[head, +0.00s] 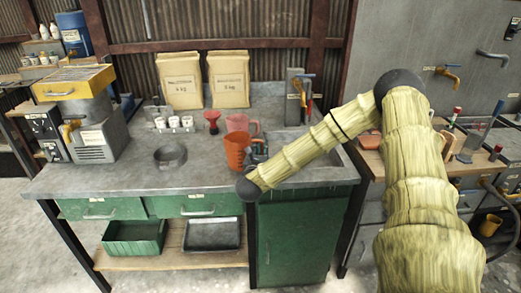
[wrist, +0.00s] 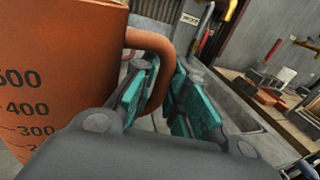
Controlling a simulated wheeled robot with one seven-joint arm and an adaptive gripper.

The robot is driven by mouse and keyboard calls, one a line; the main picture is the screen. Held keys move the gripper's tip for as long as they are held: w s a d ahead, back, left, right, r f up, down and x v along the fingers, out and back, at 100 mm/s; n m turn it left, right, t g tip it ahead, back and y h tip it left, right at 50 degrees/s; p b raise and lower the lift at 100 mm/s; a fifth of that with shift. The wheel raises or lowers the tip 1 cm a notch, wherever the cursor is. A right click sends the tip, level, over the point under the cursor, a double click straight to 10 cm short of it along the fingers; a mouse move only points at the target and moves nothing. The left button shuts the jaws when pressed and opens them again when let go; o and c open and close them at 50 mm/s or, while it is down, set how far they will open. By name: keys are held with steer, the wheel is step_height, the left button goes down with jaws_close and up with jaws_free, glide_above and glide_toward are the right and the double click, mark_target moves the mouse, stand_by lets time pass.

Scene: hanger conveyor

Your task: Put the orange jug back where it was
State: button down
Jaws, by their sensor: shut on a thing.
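The orange jug (head: 236,150) is upright over the middle of the grey counter, left of the sink. I cannot tell whether its base touches the counter. In the wrist view the jug (wrist: 60,75) fills the left side, with dark measuring marks facing me. My gripper (head: 257,153) is at the jug's right side, small and partly hidden by my arm. In the wrist view my gripper (wrist: 168,105) has teal-padded fingers on both sides of the jug's curved handle, shut on it.
A translucent pink jug (head: 241,124) stands just behind the orange one, with a red funnel-like item (head: 212,121) to its left. White cups (head: 174,122), a round counter opening (head: 170,155) and a yellow-topped machine (head: 85,110) are further left. Paper sacks (head: 180,80) stand behind. The front left counter is clear.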

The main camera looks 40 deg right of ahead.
steer(key=w+d, duration=0.2)
steer(key=w, duration=0.1)
steer(key=shift+w+f+p, duration=0.1)
steer(key=shift+f+p, duration=0.05)
steer(key=shift+p, duration=0.2)
steer(key=shift+f+p, duration=0.75)
steer(key=shift+f, duration=1)
steer(key=shift+f, duration=0.15)
steer(key=c, duration=1.4)
jaws_free()
steer(key=shift+c, duration=0.2)
steer(key=shift+r, duration=0.2)
steer(key=shift+s+a+f, duration=0.2)
steer(key=shift+s+a, duration=0.05)
steer(key=b+v, duration=0.4)
steer(key=v, duration=0.7)
steer(key=shift+a+r, duration=0.2)
steer(key=shift+r, duration=0.05)
